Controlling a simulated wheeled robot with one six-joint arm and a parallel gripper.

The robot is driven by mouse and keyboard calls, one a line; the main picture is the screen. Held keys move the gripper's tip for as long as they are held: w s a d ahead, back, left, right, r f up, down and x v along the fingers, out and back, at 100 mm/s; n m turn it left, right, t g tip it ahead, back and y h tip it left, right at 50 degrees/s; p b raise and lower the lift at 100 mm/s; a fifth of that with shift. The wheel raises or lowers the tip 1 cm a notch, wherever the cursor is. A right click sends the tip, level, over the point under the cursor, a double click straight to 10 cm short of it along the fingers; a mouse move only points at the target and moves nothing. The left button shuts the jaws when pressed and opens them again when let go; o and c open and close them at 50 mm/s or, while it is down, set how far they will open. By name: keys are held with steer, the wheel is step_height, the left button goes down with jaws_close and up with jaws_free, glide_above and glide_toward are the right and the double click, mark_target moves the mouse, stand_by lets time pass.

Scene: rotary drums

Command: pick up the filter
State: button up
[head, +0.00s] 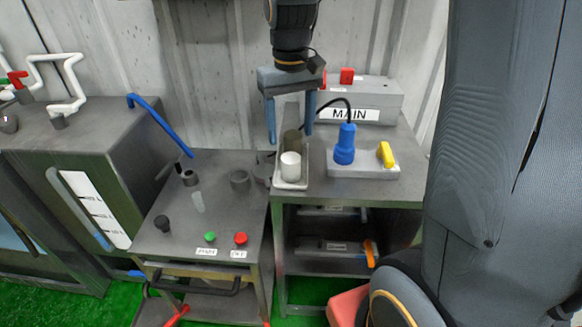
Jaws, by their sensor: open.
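A narrow light tray (304,180) stands at the left end of the right-hand table. In it are a short white cylinder (291,167) near the front and a dark olive cylinder (293,141) behind it. Either may be the filter; I cannot tell which from this view. My gripper (289,128) points down above the tray, its two blue fingers spread wide to the left and right. It is open, and the olive cylinder shows between and below the fingertips. I cannot tell the exact height of the fingertips above it.
Right of the tray, a panel (370,171) bears a blue plug (345,144) with a black cable and a yellow switch (386,154). A box marked MAIN (385,100) stands behind.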

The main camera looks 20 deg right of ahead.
mark_target(291, 158)
steer(key=shift+s+f+p, duration=0.2)
steer(key=shift+f+p, duration=0.95)
steer(key=shift+f, duration=2.5)
steer(key=c, duration=1.4)
